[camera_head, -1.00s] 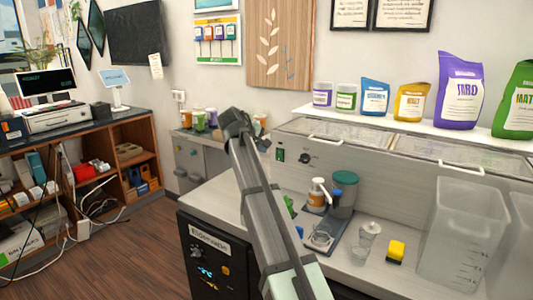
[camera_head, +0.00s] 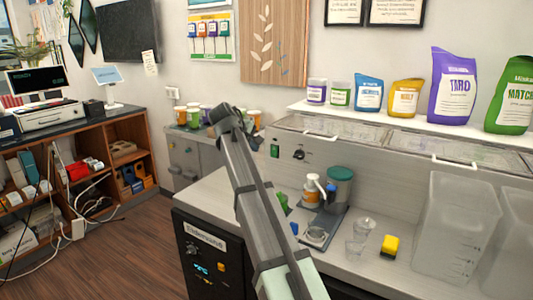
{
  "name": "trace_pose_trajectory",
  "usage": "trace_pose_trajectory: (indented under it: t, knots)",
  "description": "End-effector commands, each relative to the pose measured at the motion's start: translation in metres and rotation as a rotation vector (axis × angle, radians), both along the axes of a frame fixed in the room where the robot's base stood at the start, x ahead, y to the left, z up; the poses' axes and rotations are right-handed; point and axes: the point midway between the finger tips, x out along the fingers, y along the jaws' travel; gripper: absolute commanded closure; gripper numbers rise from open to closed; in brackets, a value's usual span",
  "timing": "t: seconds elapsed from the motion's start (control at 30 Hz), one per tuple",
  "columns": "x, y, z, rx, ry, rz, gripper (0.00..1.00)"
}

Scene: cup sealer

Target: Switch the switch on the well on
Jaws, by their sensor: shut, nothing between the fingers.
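A small green switch (camera_head: 275,146) is set in the grey back panel (camera_head: 345,175) behind the counter. A black knob (camera_head: 299,154) sits just to its right on the same panel. The switch is too small to tell its position. My arm rises from the bottom middle to a bent joint a little left of the switch. My gripper is not seen; the arm may hide it. I cannot tell how far it is from the switch.
An orange pump bottle (camera_head: 311,189), a teal-lidded container (camera_head: 340,183), a clear cup (camera_head: 362,235) and a yellow block (camera_head: 390,245) stand on the counter. A large clear bin (camera_head: 455,225) is at right. Coloured cups (camera_head: 194,115) stand at back left.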

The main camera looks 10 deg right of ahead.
Motion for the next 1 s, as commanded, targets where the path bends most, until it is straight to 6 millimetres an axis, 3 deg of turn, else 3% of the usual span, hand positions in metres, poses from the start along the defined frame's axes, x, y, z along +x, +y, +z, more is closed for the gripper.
trace_pose_trajectory:
  t: [0.27,0.77,1.0]
  knots:
    - [0.01,-0.01,-0.013,0.0,0.002,-0.001,1.0]
    - [0.053,-0.053,-0.071,-0.001,0.001,-0.001,1.0]
    - [0.074,-0.073,-0.073,0.0,0.0,-0.001,1.0]
